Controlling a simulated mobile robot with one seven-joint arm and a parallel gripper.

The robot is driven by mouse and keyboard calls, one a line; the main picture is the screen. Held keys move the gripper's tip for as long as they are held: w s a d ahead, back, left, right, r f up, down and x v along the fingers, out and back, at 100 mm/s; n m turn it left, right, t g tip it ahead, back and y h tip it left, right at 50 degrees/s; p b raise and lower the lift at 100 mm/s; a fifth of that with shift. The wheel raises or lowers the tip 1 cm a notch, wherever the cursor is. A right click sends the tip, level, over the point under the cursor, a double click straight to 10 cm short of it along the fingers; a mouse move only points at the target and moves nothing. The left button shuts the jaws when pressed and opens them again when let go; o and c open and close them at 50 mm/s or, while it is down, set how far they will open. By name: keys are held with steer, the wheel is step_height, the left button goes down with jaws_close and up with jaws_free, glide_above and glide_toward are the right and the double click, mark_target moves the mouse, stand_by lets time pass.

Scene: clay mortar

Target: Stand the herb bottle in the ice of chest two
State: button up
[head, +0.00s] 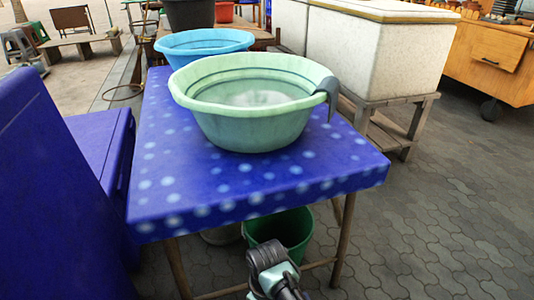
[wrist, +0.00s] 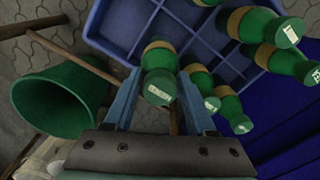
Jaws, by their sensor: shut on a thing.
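In the wrist view my gripper (wrist: 159,77) has one blue finger on each side of a green bottle (wrist: 160,61) with a tan band and a pale cap, and is shut on it. It looks like the herb bottle; similar bottles are near it. In the head view part of my arm shows at the bottom edge, and the held bottle is not visible. Two pale speckled chests, a nearer one (head: 375,55) and a farther one (head: 291,22), stand at the back on wooden stands. I see no ice, and cannot tell which is chest two.
A blue divided crate (wrist: 190,40) holds several green bottles (wrist: 258,27). A green bucket (head: 283,232) stands under a blue dotted table (head: 160,180) carrying a green basin (head: 250,130) and a blue basin (head: 200,40). A large blue box (head: 45,170) fills the left. Paving at right is clear.

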step_height(320, 180, up, 15)
steer(key=p, duration=1.5)
steer(key=shift+f, duration=0.1)
jaws_close()
